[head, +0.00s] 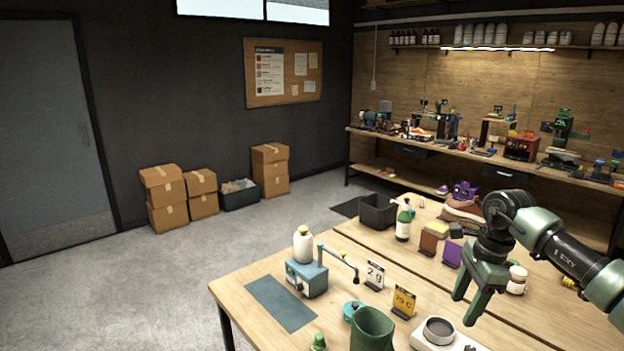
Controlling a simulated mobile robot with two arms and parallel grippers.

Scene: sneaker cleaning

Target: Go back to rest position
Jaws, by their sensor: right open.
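My right gripper (477,300) comes in from the right and hangs above the right part of the wooden table (240,290). Its two green fingers point down and stand apart, with nothing between them. It covers part of the table behind it. My left gripper is not in the head view. A brown sneaker (462,212) with something purple on top sits at the far end of the table, partly hidden by my right arm.
The table holds a green-labelled bottle (403,222), black bin (378,212), teal device (307,278) with a white bottle (302,245), number cards (404,301), green container (371,330) and white scale-like device (437,332). A blue-grey mat (281,303) lies bare. Cardboard boxes (166,198) stand by the wall; the floor between is clear.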

